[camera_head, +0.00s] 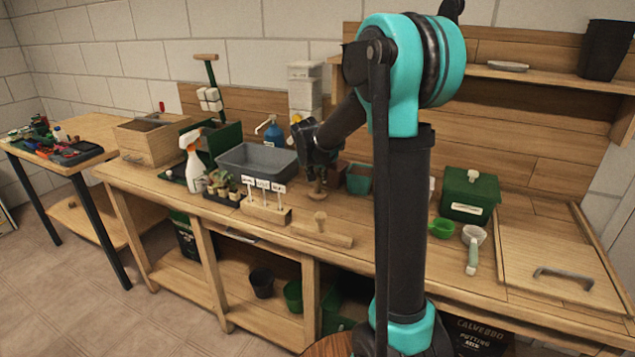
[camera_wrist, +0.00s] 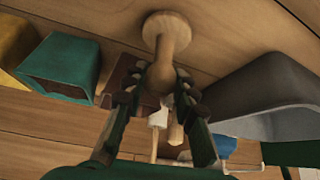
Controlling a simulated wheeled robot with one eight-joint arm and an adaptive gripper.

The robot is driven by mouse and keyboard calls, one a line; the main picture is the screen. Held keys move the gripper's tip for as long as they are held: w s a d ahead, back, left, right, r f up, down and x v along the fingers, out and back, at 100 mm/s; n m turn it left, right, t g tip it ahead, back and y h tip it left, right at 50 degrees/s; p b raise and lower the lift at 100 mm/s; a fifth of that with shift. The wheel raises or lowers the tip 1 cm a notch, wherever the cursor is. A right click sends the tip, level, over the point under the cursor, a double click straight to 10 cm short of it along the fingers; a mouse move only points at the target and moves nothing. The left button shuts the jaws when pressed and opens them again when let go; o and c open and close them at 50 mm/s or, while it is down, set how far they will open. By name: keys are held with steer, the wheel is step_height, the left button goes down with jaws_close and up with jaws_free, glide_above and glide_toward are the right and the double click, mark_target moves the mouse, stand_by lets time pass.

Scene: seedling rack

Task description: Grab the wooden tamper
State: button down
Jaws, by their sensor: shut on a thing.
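The wooden tamper (camera_wrist: 167,32) is a pale round disc with a short neck and a rounded knob. In the wrist view the fingers of my gripper (camera_wrist: 158,88) are on both sides of its knob, shut on it. In the head view my gripper (camera_head: 318,168) points down over the bench, and the tamper (camera_head: 318,192) shows small below it, partly hidden by the fingers. The disc is at or very near the bench top; I cannot tell whether it touches.
A flat wooden block with a knob (camera_head: 321,232) lies at the bench's front. A grey tub (camera_head: 257,161) stands left of my gripper and a green pot (camera_head: 359,179) right. A labelled wooden stand (camera_head: 265,212) is front left. A green box (camera_head: 469,194) and scoop stand farther right.

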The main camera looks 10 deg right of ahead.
step_height(320, 180, up, 20)
stand_by(0.6)
steer(key=shift+f, duration=0.1)
steer(key=c, duration=1.9)
jaws_free()
steer(key=c, duration=0.3)
